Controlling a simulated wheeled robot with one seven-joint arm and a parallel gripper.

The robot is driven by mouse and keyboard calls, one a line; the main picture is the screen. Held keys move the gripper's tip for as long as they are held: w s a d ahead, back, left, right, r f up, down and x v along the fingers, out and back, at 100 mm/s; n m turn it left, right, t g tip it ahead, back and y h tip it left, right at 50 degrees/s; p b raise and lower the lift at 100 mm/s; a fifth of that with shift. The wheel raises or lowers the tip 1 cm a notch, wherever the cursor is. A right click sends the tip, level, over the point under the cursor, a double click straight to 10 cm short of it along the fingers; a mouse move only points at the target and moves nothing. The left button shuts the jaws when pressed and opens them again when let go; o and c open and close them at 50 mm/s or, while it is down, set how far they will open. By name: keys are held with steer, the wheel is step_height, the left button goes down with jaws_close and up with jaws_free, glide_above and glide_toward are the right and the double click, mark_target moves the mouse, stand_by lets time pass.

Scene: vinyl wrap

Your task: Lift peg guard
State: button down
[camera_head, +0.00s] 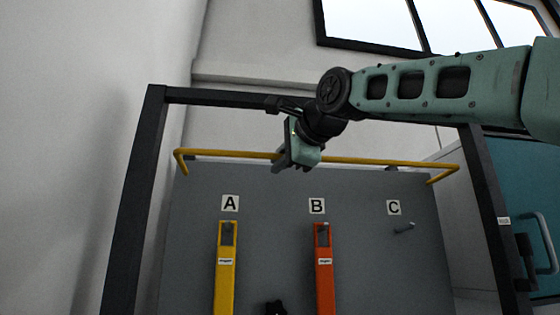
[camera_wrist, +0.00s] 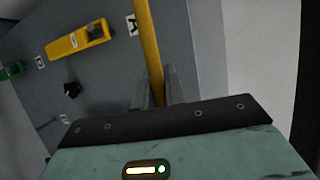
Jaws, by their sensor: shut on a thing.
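The peg guard is a yellow bar (camera_head: 225,154) that runs across the top of the grey board, above the labels A, B and C. Its ends bend back toward the board. My gripper (camera_head: 283,162) is at the bar, left of its middle, and is shut on it. In the wrist view the yellow bar (camera_wrist: 149,45) runs down between the fingers of my gripper (camera_wrist: 154,92). The gripper hides a short stretch of the bar.
On the grey board (camera_head: 270,240), a yellow tool (camera_head: 226,265) hangs under A and an orange tool (camera_head: 324,268) under B. The peg (camera_head: 404,228) under C is bare. A dark frame (camera_head: 135,200) surrounds the board. A teal door (camera_head: 530,190) is at right.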

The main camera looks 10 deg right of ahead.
steer(key=shift+r, duration=0.1)
steer(key=c, duration=1.5)
jaws_free()
steer(key=shift+s, duration=0.1)
steer(key=shift+o, duration=0.2)
steer(key=b+v, duration=0.5)
steer(key=v, duration=1.2)
steer(key=shift+s+b, duration=0.15)
steer(key=shift+b, duration=0.15)
steer(key=shift+d, duration=0.1)
